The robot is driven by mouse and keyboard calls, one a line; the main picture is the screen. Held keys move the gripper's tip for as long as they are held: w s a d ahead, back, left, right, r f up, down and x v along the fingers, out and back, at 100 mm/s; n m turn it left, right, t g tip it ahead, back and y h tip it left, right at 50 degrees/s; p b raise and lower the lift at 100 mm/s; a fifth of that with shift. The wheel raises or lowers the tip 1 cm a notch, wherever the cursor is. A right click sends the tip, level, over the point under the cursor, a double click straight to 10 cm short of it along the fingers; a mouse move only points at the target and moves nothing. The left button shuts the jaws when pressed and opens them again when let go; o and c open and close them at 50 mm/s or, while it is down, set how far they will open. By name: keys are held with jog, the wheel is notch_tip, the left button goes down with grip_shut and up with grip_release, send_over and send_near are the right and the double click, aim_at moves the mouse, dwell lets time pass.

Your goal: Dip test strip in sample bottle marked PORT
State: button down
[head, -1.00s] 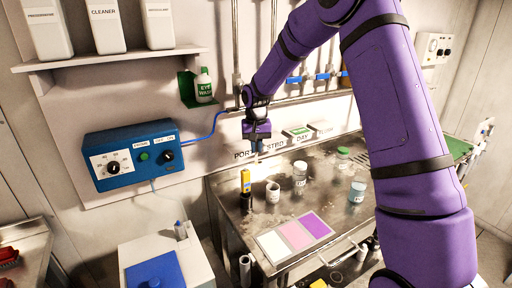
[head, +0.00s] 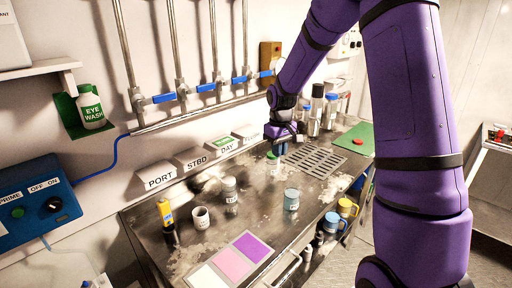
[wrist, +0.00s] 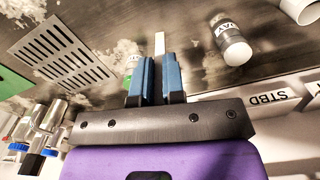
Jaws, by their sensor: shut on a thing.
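My gripper (head: 281,148) is shut on a slim white test strip (wrist: 159,43), which sticks out past the blue fingertips in the wrist view. It is above the bench beside a green-topped container (head: 271,157), which is partly hidden behind the fingers in the wrist view. A white-capped bottle (head: 230,187) stands to the left; it also shows in the wrist view (wrist: 233,46), where its label seems to read DAY. A blue-grey bottle (head: 291,199) and an open white cup (head: 201,218) stand nearer. I cannot read a PORT label on any bottle.
Signs PORT (head: 157,176), STBD (head: 193,158) and DAY (head: 227,146) line the bench's back edge. A yellow device (head: 165,212) stands at the left. A colour card (head: 234,264) lies in front. A drain grate (head: 312,161) and clustered bottles are to the right.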

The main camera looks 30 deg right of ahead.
jog(key=s+d+n, duration=0.2)
jog(key=s+d, duration=0.1)
jog(key=s, duration=0.2)
jog(key=shift+s+f, duration=0.15)
jog(key=shift+f, duration=2.75)
jog(key=shift+s+f, duration=0.15)
jog(key=shift+f, duration=2.75)
notch_tip(320, 180, up, 11)
send_over(294, 185)
jog(key=s+a, duration=0.1)
jog(key=shift+a+f, duration=0.1)
